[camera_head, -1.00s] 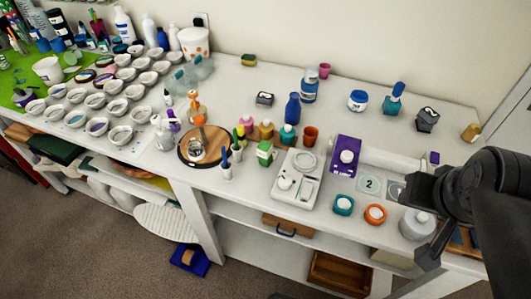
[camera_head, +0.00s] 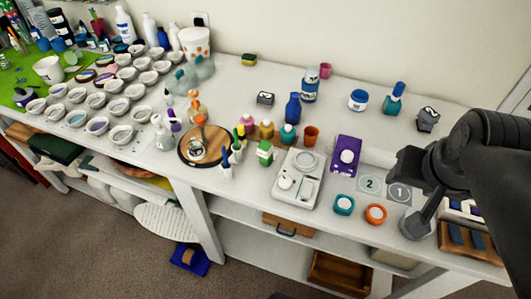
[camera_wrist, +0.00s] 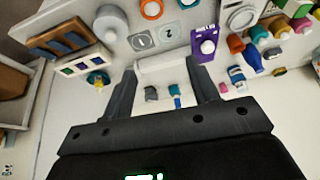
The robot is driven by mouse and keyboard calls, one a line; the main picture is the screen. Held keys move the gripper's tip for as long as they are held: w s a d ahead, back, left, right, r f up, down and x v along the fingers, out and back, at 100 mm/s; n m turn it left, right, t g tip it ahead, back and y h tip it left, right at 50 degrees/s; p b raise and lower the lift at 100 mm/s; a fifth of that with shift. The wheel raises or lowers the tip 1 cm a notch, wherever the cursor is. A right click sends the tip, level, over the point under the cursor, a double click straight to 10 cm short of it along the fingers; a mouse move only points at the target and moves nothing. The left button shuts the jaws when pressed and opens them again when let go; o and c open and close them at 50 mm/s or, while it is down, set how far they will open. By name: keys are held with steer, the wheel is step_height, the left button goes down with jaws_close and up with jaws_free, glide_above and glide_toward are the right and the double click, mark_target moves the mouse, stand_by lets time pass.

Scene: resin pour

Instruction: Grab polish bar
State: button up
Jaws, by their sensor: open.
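No single piece is clearly marked as the polish bar. Dark blue bars lie in a wooden tray (camera_head: 490,256) at the right end of the table, and the tray also shows at upper left in the wrist view (camera_wrist: 36,46). Beside it is a pale holder with small coloured bars (camera_wrist: 62,72), partly hidden by my arm in the head view. My gripper (camera_wrist: 163,76) is open and empty above the table. Its fingers stand either side of a white roll (camera_wrist: 165,64) in the wrist view, with no contact visible. The trays lie left of the fingers there.
Discs marked 1 (camera_head: 399,192) and 2 (camera_head: 370,184), a purple box (camera_head: 346,165), a teal jar (camera_head: 344,204) and an orange jar (camera_head: 375,214) stand near my gripper. A white scale (camera_head: 297,180) and several bottles are farther left.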

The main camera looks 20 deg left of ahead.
steer(key=w+a+g, duration=0.2)
steer(key=w+a, duration=0.4)
steer(key=m+g, duration=0.2)
steer(key=g, duration=0.1)
glide_toward(265, 156)
steer(key=shift+w+f, duration=0.5)
steer(key=shift+w, duration=0.4)
steer(key=shift+a+f, duration=0.2)
steer(key=shift+a, duration=0.05)
steer(key=f, duration=1)
steer(key=shift+a+f, duration=0.2)
steer(key=shift+f, duration=0.2)
steer(key=shift+c, duration=0.4)
steer(key=c, duration=1.1)
